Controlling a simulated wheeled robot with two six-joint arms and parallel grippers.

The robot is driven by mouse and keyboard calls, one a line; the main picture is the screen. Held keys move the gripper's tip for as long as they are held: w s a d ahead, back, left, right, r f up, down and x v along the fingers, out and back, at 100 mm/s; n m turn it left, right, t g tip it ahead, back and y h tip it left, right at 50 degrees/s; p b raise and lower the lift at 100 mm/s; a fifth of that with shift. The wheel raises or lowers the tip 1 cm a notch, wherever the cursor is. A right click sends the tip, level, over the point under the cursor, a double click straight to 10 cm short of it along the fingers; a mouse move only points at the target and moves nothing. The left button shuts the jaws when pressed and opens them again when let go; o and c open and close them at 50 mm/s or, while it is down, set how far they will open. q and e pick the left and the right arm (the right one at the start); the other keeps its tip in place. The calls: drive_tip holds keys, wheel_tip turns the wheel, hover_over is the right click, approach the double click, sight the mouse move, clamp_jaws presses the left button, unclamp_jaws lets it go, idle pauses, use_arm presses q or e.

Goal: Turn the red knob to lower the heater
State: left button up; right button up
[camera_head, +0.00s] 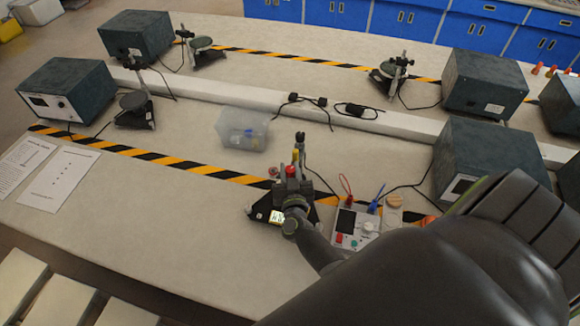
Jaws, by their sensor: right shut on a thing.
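The red knob (292,171) shows at the front workbench's middle, on a small stand with a black base (258,210) and an upright metal post (300,142). My right gripper (292,184) reaches in from the lower right and is shut on the red knob. The gripper and wrist hide the knob's lower part and much of the stand. The heater plate cannot be made out behind my gripper. My left gripper is not in view.
A meter box (352,224) with leads is close right of my wrist. A clear plastic bin (242,129) stands behind to the left. Grey instrument boxes stand at left (69,90) and right (470,160). The bench's left front is clear except for paper sheets (58,178).

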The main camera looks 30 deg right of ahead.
drive_tip(key=m+g+h, duration=0.1)
drive_tip(key=m+h, duration=0.1)
drive_tip(key=m+g+h, duration=0.1)
drive_tip(key=g+h, duration=0.1)
drive_tip(key=shift+w+a+r+m+g+h, duration=0.1)
drive_tip(key=shift+w+r+m+g+h, duration=0.1)
drive_tip(key=shift+m+g+h, duration=0.15)
drive_tip(key=shift+f+m+g+h+b, duration=0.15)
drive_tip(key=shift+m+g+h+b, duration=0.2)
drive_tip(key=shift+m+g+h, duration=0.65)
drive_tip(key=m+g+h+b, duration=0.1)
drive_tip(key=m+g+b, duration=0.1)
drive_tip(key=g, duration=0.1)
drive_tip(key=m+g+h+b, duration=0.1)
drive_tip(key=m+g+b, duration=0.2)
drive_tip(key=g, duration=0.1)
drive_tip(key=shift+f+h, duration=0.15)
drive_tip(key=shift+h, duration=0.2)
drive_tip(key=shift+s+m+g+b, duration=0.15)
drive_tip(key=shift+m+g+b, duration=0.7)
drive_tip(key=shift+g+b, duration=0.6)
drive_tip(key=o, duration=0.7)
drive_tip(key=shift+c, duration=0.2)
drive_tip(key=shift+s, duration=0.1)
